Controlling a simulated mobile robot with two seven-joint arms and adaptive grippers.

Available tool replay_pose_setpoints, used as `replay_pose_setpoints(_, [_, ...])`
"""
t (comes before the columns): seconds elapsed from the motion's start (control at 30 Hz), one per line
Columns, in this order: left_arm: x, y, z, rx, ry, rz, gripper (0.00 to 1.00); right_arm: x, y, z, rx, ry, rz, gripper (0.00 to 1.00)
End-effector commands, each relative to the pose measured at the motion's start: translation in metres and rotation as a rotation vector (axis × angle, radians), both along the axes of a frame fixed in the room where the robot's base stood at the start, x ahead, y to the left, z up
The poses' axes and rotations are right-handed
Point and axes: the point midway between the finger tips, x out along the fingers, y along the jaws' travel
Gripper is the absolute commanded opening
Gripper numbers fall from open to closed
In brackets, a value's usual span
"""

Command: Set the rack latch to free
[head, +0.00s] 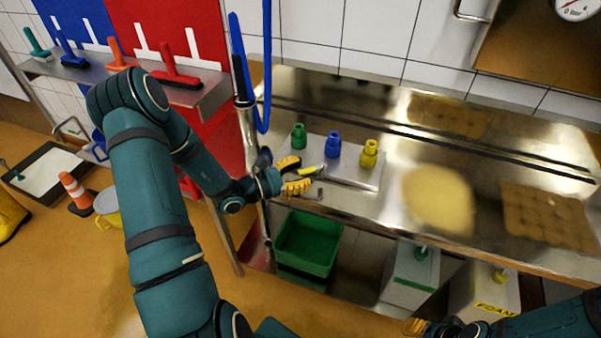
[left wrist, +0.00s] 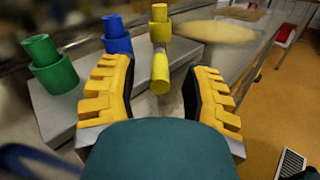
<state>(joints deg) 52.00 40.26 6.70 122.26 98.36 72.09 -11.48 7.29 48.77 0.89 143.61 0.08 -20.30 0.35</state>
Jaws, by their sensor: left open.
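A grey metal block (head: 345,173) on the steel bench carries green (head: 299,136), blue (head: 332,145) and yellow (head: 369,154) fittings. A short lever with a yellow end (head: 319,168) shows at its left front; I take this to be the rack latch, but no label is readable. My left gripper (head: 293,175) is open at this end. In the left wrist view the yellow lever end (left wrist: 160,75) lies between the open fingers (left wrist: 160,88), with gaps on both sides. My right gripper (head: 418,326) shows only partly at the bottom edge; its jaws are unclear.
A perforated yellowish slab (head: 545,216) and a pale round cheese (head: 437,198) lie on the bench to the right. A green crate (head: 308,243) stands below the bench. A blue hose (head: 265,70) hangs behind my left arm. A brush shelf (head: 135,76) is at upper left.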

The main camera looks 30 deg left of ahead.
Motion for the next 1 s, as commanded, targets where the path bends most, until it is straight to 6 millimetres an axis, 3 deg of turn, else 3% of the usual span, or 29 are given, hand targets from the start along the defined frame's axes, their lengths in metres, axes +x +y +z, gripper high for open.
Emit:
replay_pose_setpoints(0.1, [-0.0002,0.0001,0.0000,0.000,0.000,0.000,0.48,0.0000,0.0000,0.0001,0.000,0.000,0.000,0.47])
replay_pose_setpoints(0.13, [-0.0002,0.0001,0.0000,0.000,0.000,0.000,0.43,0.0000,0.0000,0.0001,0.000,0.000,0.000,0.47])
replay_pose_setpoints(0.27, [-0.0003,0.0002,0.0000,0.000,0.000,0.000,0.00,0.0000,0.0000,0.0000,0.000,0.000,0.000,0.47])
replay_pose_setpoints(0.73, [0.0009,0.0018,0.0005,0.000,-0.003,-0.023,0.00,0.0000,0.0000,-0.0002,0.000,0.000,0.000,0.47])
replay_pose_setpoints(1.0, [0.0071,0.0095,0.0006,0.003,-0.006,-0.161,0.00,-0.0005,0.0001,-0.0023,0.000,0.001,0.000,0.47])
